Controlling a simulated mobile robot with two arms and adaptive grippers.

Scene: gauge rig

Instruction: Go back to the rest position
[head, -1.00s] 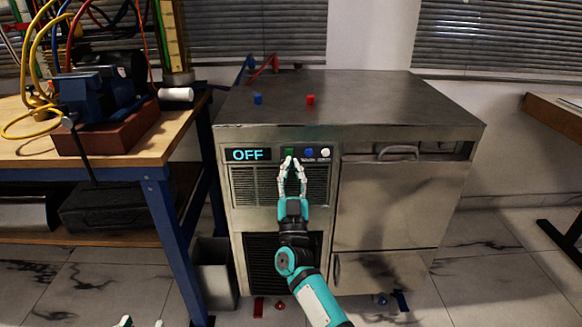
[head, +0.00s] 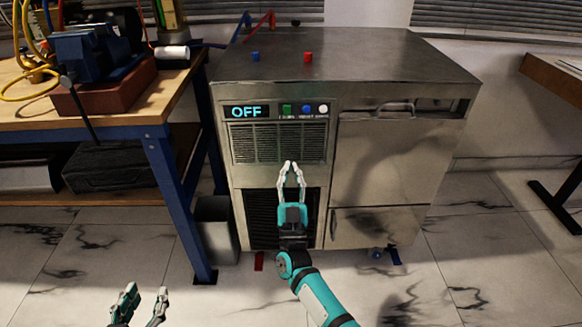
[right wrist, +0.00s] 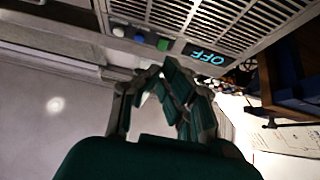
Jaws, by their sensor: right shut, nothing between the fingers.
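The metal machine (head: 375,185) stands ahead, with a display (head: 246,111) reading OFF and green (head: 287,108), blue (head: 307,109) and white (head: 323,108) buttons beside it. My right gripper (head: 291,165) is below the buttons, in front of the lower vent area, apart from the buttons. Its fingertips are together and hold nothing. The right wrist view shows its fingers (right wrist: 180,80) with the button panel beyond. My left gripper (head: 143,302) is low at the left of the head view, fingers apart and empty; its base is cut off by the frame.
A workbench (head: 100,125) with a blue vise (head: 88,55) stands left of the machine, a grey bin (head: 216,230) between them. Small blue (head: 256,56) and red (head: 308,57) pieces lie on the machine top. Another table (head: 555,80) is at the right. The floor in front is open.

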